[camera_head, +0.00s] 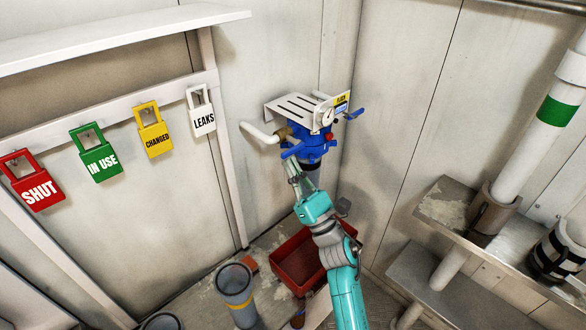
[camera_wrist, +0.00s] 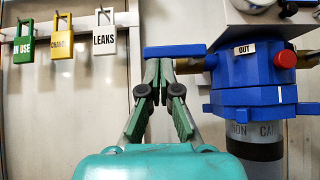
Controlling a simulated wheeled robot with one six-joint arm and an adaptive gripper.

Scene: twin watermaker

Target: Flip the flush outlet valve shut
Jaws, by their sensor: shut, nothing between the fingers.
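A blue filter housing (camera_head: 306,140) hangs under a slotted white bracket (camera_head: 300,108) in the corner. On its left, a blue valve lever (camera_head: 292,151) sits by a brass fitting (camera_head: 283,133) on a white pipe. In the wrist view this lever (camera_wrist: 176,50) lies level, left of the housing marked OUT (camera_wrist: 244,49). A second blue lever (camera_head: 355,113) is on the right. I cannot tell from the labels which is the flush outlet. My gripper (camera_head: 293,166) is shut and empty, its fingertips (camera_wrist: 159,64) just below the left lever; contact is unclear.
Hanging padlock tags, SHUT (camera_head: 34,189), IN USE (camera_head: 97,158), CHANGED (camera_head: 154,138) and LEAKS (camera_head: 201,118), line the left wall. A red bin (camera_head: 284,276) and grey cylinder (camera_head: 236,290) stand below. A shelf (camera_head: 440,207) and white pipe (camera_head: 530,135) are at right.

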